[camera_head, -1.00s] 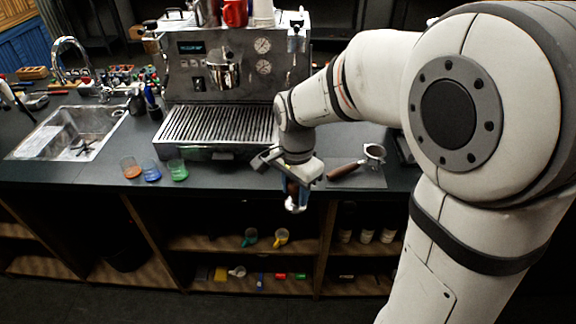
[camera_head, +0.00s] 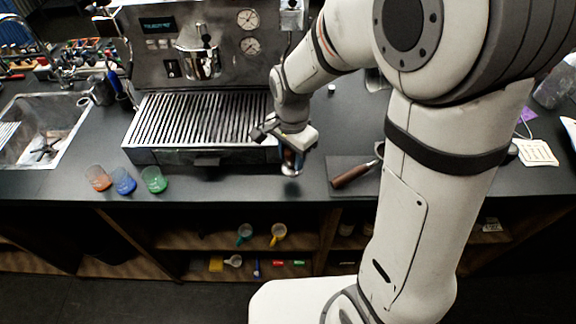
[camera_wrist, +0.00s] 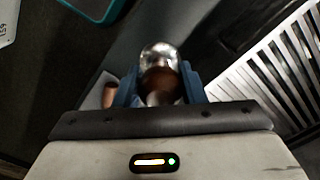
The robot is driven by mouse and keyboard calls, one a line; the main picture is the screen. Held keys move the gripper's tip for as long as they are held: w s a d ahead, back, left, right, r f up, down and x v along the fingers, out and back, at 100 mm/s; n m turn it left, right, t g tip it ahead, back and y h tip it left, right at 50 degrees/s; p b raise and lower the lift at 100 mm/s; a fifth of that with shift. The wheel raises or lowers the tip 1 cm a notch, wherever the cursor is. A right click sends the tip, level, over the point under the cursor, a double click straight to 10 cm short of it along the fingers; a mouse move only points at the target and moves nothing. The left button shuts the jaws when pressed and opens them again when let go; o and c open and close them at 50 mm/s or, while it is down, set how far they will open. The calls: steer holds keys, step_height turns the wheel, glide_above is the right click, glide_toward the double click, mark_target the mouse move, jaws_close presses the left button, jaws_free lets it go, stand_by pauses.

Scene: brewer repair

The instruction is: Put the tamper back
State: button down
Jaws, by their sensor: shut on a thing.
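The tamper (camera_head: 291,168) has a brown handle and a shiny metal end. My gripper (camera_head: 292,152) is shut on it and holds it over the front part of the counter, right of the espresso machine's drip tray. In the wrist view the tamper (camera_wrist: 160,57) sits between the blue fingers of my gripper (camera_wrist: 160,83), its round metal end pointing away from the palm. The fingers hide part of the handle. I cannot tell how high it is above the counter.
The espresso machine (camera_head: 160,72) stands behind and left. A portafilter (camera_head: 352,176) with a wooden handle lies on a dark mat (camera_head: 340,162) to the right, partly hidden by my arm. Orange, blue and green cups (camera_head: 153,180) stand at the counter's front left. The counter between is clear.

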mark_target(291, 169)
steer(key=shift+f, duration=2.45)
steer(key=shift+s, duration=0.1)
steer(key=shift+f, duration=0.1)
steer(key=c, duration=0.9)
jaws_free()
